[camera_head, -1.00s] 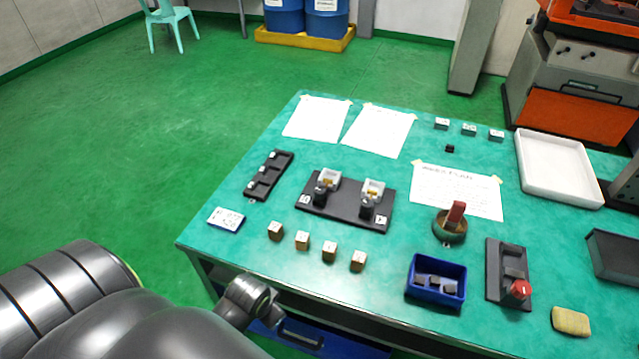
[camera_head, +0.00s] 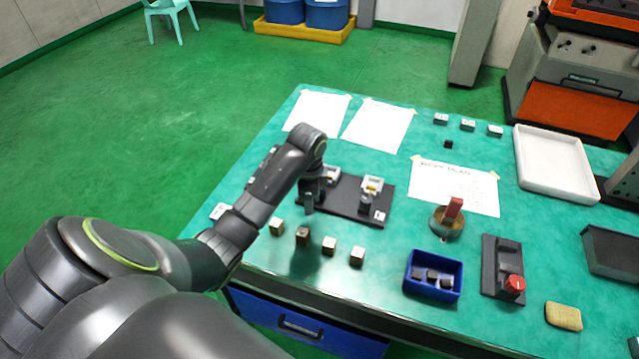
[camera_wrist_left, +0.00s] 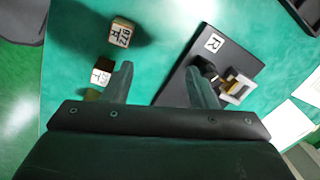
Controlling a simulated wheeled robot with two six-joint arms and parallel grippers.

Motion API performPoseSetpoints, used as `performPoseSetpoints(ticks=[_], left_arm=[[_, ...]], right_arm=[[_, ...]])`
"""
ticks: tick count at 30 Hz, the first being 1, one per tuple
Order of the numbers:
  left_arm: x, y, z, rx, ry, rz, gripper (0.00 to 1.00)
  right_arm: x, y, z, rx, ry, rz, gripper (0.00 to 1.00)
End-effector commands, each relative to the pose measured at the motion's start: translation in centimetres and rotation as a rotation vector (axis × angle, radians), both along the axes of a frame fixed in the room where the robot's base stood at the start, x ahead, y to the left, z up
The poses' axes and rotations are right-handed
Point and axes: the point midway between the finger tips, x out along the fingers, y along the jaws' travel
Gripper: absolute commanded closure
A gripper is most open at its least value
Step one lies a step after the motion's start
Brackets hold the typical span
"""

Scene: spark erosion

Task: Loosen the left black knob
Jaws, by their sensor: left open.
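A black base plate (camera_head: 345,205) on the table bears two small metal fixtures. The left fixture (camera_head: 332,174) shows only partly behind my left gripper, and its black knob is hidden. The right fixture (camera_head: 372,186) has a black knob (camera_head: 366,204) on its front. My left gripper (camera_head: 309,209) points down over the left end of the plate; I cannot tell whether it touches anything. In the left wrist view the gripper (camera_wrist_left: 160,84) is open with nothing visible between its fingertips. There the plate's "R" label (camera_wrist_left: 214,43) and the right knob (camera_wrist_left: 208,69) show beyond the fingers.
Several wooden blocks (camera_head: 329,246) stand in front of the plate, close to my left arm. A blue bin (camera_head: 434,290), a round pot with a red-handled item (camera_head: 448,221) and a red-knobbed device (camera_head: 503,270) are to the right. Papers (camera_head: 379,130) lie behind.

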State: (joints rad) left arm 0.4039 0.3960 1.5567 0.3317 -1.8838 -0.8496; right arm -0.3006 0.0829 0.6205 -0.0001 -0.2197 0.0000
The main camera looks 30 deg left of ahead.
Motion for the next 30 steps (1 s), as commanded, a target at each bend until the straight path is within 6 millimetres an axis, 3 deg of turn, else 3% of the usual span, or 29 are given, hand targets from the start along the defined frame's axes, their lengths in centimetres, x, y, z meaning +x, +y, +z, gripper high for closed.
performPoseSetpoints(ticks=[1, 6, 9, 13, 19, 30], left_arm=[[2.1, 0.6, 1.9, 0.0, 0.01, -0.042, 0.48], [6.5, 1.9, 7.2, -0.024, 0.054, -0.18, 0.48], [8.0, 2.4, 9.7, -0.041, 0.07, -0.235, 0.48], [9.0, 2.7, 11.5, -0.057, 0.079, -0.278, 0.48], [9.2, 2.8, 11.1, -0.063, 0.083, -0.293, 0.48], [9.2, 2.7, 6.9, -0.062, 0.081, -0.292, 0.48]], right_arm=[[0.0, 0.0, 0.0, 0.0, 0.0, 0.0, 0.64], [0.0, 0.1, 0.0, 0.001, 0.001, -0.001, 0.64], [0.0, 0.2, 0.0, 0.003, 0.001, -0.001, 0.64], [0.0, 0.4, -0.1, 0.004, 0.001, -0.002, 0.64], [0.0, 0.4, -1.0, 0.005, 0.001, -0.002, 0.64], [0.0, 0.4, -5.1, 0.005, 0.001, -0.002, 0.64]])
